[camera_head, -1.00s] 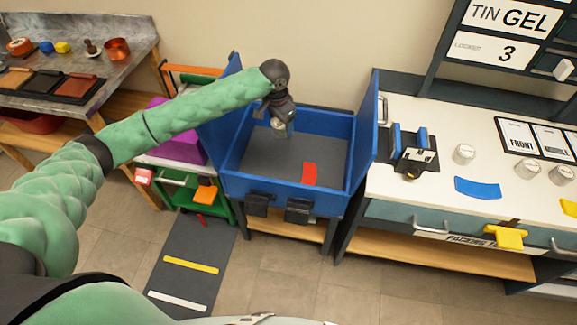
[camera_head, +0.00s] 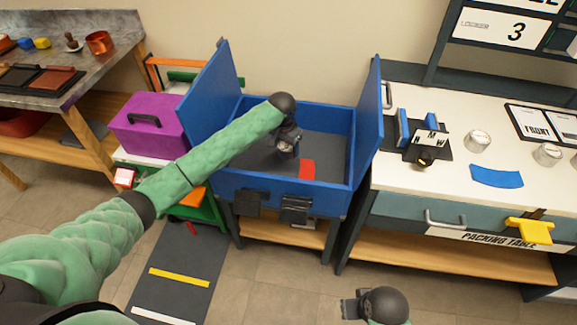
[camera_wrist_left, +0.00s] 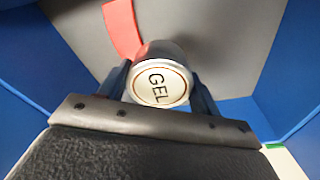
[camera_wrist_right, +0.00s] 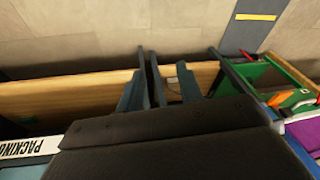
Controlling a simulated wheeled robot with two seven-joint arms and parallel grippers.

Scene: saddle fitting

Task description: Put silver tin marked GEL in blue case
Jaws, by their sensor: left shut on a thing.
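The silver tin marked GEL (camera_wrist_left: 158,84) is held between the fingers of my left gripper (camera_head: 286,150), with its lettered lid facing the left wrist camera. The blue case (camera_head: 329,197) stands open in the middle of the head view. My left gripper and the tin are inside its walls, over the grey floor near a red patch (camera_head: 307,170). I cannot tell whether the tin touches the floor. My right gripper (camera_head: 347,308) is low in the head view, away from the case; in the right wrist view its fingers (camera_wrist_right: 160,90) are apart and empty.
A white packing table (camera_head: 400,185) stands right of the case, with several tins and a blue strip (camera_head: 496,176). A purple box (camera_head: 150,125) sits to the left. The case's raised blue side panels (camera_head: 213,95) flank the left arm.

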